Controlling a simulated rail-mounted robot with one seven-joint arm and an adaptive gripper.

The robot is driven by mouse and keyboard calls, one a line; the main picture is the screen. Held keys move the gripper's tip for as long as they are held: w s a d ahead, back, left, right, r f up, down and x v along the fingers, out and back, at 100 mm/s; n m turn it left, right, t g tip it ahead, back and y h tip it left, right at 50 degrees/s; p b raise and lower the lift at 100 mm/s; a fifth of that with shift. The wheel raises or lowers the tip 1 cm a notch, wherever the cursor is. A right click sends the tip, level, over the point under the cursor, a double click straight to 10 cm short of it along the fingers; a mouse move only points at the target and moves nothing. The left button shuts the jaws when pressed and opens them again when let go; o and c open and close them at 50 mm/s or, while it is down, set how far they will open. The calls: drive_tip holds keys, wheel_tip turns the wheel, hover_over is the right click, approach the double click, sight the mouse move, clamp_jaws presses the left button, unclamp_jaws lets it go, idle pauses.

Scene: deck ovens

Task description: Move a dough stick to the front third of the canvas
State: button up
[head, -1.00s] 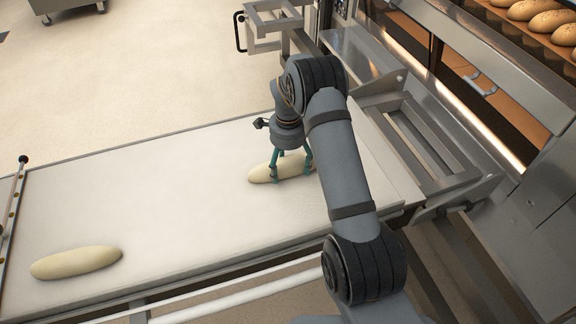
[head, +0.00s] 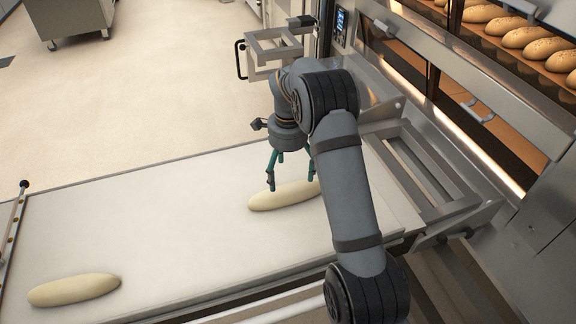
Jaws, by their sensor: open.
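One dough stick (head: 283,196) lies on the pale canvas (head: 170,215) toward its right end, near the oven. A second dough stick (head: 74,290) lies at the canvas's left end, near the lower edge. My gripper (head: 291,182) is open above the right-hand dough stick, with its teal fingers pointing down and spread apart. The fingertips appear just above that stick, and nothing is held. My arm hides the stick's right tip and part of the canvas beyond it.
The deck oven (head: 480,110) stands on the right, with several baked loaves (head: 525,37) inside at the top. A metal frame (head: 440,180) joins the canvas to the oven side. The canvas between the two sticks is clear. A steel cabinet (head: 66,18) stands far back left.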

wheel_tip(320, 180, up, 3)
drive_tip(key=shift+f, duration=0.15)
drive_tip(key=shift+o, duration=1.1)
